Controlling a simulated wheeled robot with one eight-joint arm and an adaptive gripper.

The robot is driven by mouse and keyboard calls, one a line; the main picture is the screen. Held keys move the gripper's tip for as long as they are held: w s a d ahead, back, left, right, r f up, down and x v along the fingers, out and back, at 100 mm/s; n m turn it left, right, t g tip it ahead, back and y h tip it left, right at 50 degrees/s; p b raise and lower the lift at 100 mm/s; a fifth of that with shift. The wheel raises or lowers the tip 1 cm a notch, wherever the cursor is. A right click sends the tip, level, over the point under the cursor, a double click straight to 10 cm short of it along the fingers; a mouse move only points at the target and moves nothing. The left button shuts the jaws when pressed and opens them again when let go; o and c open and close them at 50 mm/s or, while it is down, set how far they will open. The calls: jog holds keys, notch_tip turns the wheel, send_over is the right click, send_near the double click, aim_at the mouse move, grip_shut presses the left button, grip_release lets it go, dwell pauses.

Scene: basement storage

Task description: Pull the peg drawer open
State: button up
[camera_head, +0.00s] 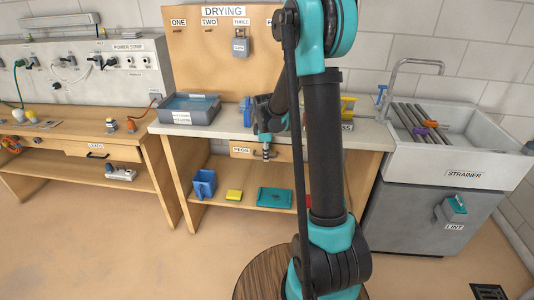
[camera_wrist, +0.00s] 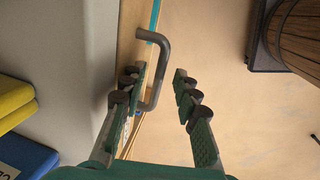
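The peg drawer (camera_head: 240,149) has a wooden front with a "PEGS" label and sits under the grey counter, apparently closed. My gripper (camera_head: 267,153) is at the right part of its front, and the arm hides what lies farther right. In the wrist view my gripper (camera_wrist: 158,76) is open, with one finger on each side. The grey bar handle (camera_wrist: 166,47) of the drawer (camera_wrist: 129,22) reaches between the fingers. The left finger is close to the bar, on the drawer-front side; I cannot tell whether it touches. The right finger is clear of the bar.
A blue-grey tray (camera_head: 189,109) stands on the counter. A blue bin (camera_head: 204,184), a yellow block (camera_head: 234,195) and a teal box (camera_head: 275,197) are on the shelf below. The sink cabinet (camera_head: 430,217) stands at the right. Floor in front is open at left.

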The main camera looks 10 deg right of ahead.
grip_shut()
jog(key=shift+s, duration=0.1)
dwell(0.3)
jog(key=s+a, duration=0.3)
jog(key=s, duration=0.7)
jog(key=s+a, duration=0.3)
jog(key=s, duration=0.7)
jog(key=shift+a, duration=0.3)
grip_release()
notch_tip(320, 180, up, 12)
jog(key=s, duration=0.2)
jog(key=shift+s+a, duration=0.15)
jog(key=shift+a, duration=0.2)
